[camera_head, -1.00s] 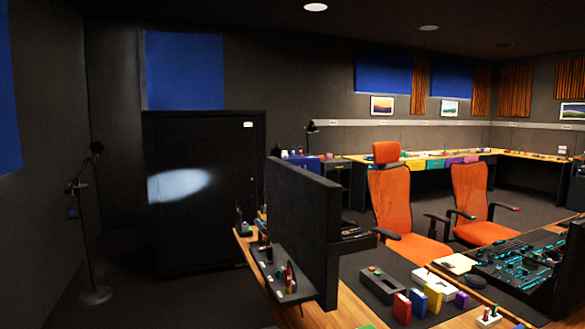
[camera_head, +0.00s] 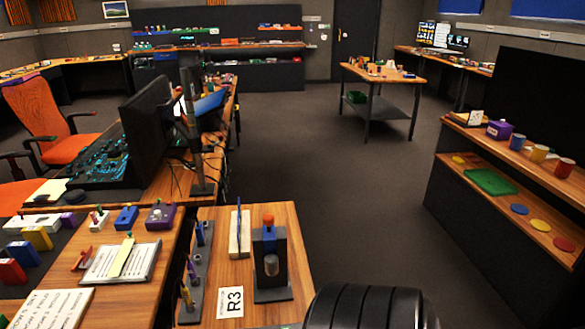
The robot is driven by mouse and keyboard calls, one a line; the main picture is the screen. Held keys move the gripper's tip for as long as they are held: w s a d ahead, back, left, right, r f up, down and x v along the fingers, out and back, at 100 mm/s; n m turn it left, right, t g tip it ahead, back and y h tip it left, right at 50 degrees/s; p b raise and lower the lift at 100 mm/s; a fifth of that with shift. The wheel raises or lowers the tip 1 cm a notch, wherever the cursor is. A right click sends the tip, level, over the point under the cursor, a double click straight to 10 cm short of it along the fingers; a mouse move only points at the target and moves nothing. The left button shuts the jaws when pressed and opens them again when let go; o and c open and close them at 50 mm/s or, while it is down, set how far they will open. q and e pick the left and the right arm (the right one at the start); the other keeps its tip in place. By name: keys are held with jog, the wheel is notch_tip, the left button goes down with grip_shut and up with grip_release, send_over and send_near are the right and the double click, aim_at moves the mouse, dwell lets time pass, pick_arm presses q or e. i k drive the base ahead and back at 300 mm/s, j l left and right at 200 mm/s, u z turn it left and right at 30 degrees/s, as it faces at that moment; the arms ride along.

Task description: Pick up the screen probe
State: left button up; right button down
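I cannot tell for certain which thing is the screen probe. On the near wooden desk (camera_head: 225,215) stands a dark stand with an orange-topped tool (camera_head: 268,222) upright in it. To its left, a thin blue upright piece (camera_head: 239,215) stands at a pale block (camera_head: 240,240). Further left, a narrow dark rack (camera_head: 196,275) holds several small slim tools. Neither of my grippers shows in the view.
A label card marked R3 (camera_head: 231,302) lies at the near desk's front. A clipboard (camera_head: 120,262) and several coloured blocks are left. Shelves (camera_head: 520,180) stand at the right, a small table (camera_head: 385,75) farther back. Dark floor (camera_head: 340,190) between is clear.

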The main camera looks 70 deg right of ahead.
aim_at(272, 262)
jog(key=z, duration=1.95)
jog(key=l, duration=0.15)
